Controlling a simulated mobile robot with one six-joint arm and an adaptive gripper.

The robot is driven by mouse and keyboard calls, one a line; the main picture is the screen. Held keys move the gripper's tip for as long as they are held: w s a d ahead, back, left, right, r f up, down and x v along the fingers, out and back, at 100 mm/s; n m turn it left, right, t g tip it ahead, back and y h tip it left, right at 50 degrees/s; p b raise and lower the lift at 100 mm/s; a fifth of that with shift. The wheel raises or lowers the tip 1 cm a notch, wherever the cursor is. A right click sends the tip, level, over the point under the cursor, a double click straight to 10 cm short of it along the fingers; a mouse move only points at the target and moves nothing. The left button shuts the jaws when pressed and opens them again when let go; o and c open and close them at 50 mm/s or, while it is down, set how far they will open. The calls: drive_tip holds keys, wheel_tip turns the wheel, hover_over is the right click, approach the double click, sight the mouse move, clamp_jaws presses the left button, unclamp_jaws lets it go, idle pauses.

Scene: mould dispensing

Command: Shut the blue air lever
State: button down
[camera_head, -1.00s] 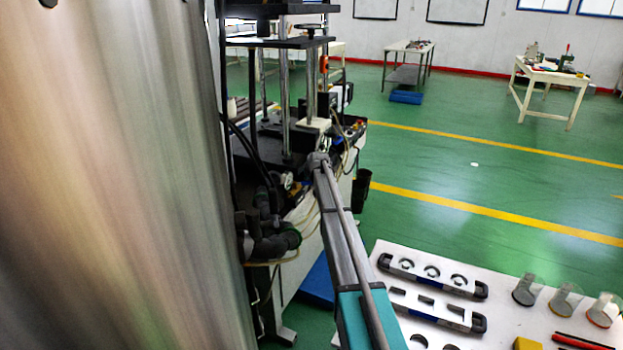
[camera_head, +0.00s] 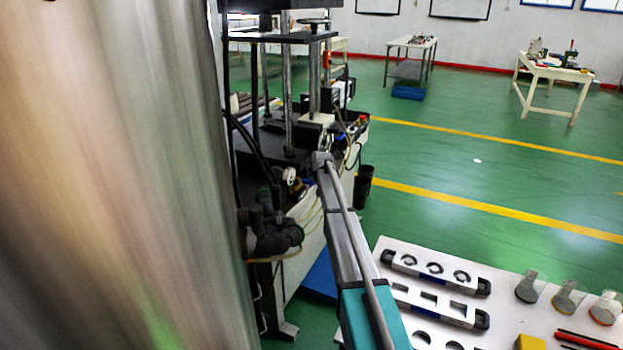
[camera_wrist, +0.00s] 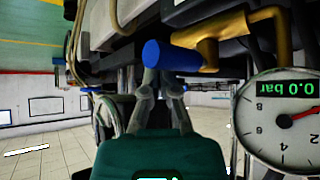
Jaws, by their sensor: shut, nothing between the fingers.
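The blue air lever (camera_wrist: 172,56) shows in the wrist view as a thick blue handle, close above my fingertips, joined at its right to a brass-coloured fitting (camera_wrist: 228,40). It lies about level across the picture. My gripper (camera_wrist: 163,79) is shut and empty, with its fingertips just below the lever; I cannot tell whether they touch it. A round pressure gauge (camera_wrist: 286,122) at the right appears upside down and reads 0.0 bar. In the head view the lever and my fingertips cannot be made out near the press.
The press machine (camera_head: 290,110) has posts, hoses and fittings close around the work area. A white table (camera_head: 405,262) at the lower right holds mould plates (camera_head: 435,272), several beakers (camera_head: 530,286) and a yellow block (camera_head: 529,342). Green floor lies open beyond.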

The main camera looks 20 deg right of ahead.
drive_tip(key=shift+s+a+f, duration=0.1)
drive_tip(key=shift+s+a, duration=0.2)
drive_tip(key=w+d+r+p, duration=0.1)
drive_tip(key=w+d, duration=0.2)
drive_tip(key=w, duration=0.1)
drive_tip(key=s+a+r+p, duration=0.4)
drive_tip(key=s+r+p, duration=0.1)
drive_tip(key=r+p, duration=0.2)
drive_tip(key=shift+s+a+r, duration=0.15)
drive_tip(key=shift+s+a, duration=0.1)
idle(0.4)
drive_tip(key=shift+s, duration=0.15)
